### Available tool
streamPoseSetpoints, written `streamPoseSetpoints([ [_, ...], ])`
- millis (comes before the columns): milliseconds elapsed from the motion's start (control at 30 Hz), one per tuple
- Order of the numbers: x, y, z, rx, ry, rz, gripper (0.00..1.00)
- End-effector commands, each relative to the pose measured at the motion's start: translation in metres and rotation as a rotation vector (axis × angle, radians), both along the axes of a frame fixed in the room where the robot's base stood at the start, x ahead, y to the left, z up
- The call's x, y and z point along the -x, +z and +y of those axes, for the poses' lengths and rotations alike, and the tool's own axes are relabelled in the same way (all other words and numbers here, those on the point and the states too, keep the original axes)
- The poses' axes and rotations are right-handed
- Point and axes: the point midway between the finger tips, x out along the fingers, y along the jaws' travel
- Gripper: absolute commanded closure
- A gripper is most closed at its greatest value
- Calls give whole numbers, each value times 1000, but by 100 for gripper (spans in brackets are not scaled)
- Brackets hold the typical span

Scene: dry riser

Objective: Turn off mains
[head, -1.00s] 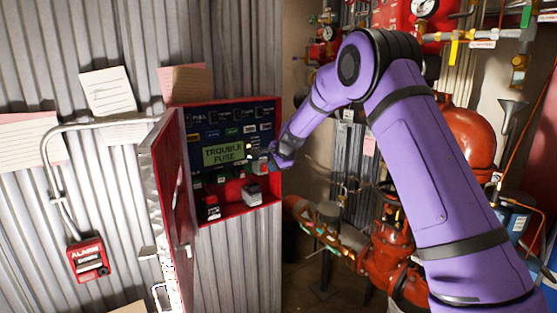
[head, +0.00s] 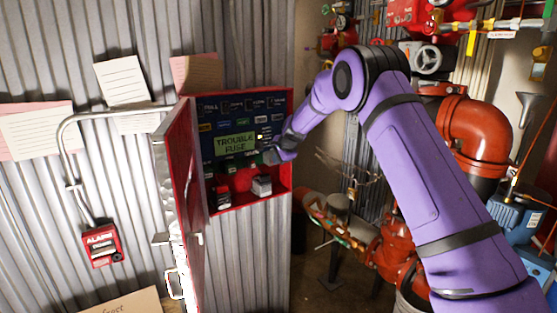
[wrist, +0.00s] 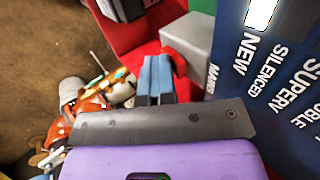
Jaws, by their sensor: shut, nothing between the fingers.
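The open red alarm panel (head: 284,195) is on the corrugated wall in the head view, its screen (head: 236,143) reading "TROUBLE FUSE". In the wrist view, the label "MAINS" (wrist: 212,75) is on the blue panel face beside a grey box (wrist: 192,38) with a red piece (wrist: 178,60), apparently its lever. My gripper (wrist: 155,66) is shut and empty, its blue-grey fingers close beside the red piece; I cannot tell whether they touch. In the head view, my gripper (head: 272,157) is at the panel's right side and covers that spot.
The red panel door (head: 184,170) stands open on the left. A light grey block (head: 262,185) and a red-black block (head: 221,198) sit low in the panel. Red pipes (head: 478,130) fill the right side.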

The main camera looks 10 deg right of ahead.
Motion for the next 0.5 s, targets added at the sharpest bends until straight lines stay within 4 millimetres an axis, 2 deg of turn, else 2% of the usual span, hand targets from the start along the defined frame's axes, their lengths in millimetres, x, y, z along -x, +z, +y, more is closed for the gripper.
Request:
streamPoseSetpoints([
  [267, -1, 3, 1, 0, -1, -4, 100],
  [500, -2, 14, 1, 0, 0, -8, 100],
])
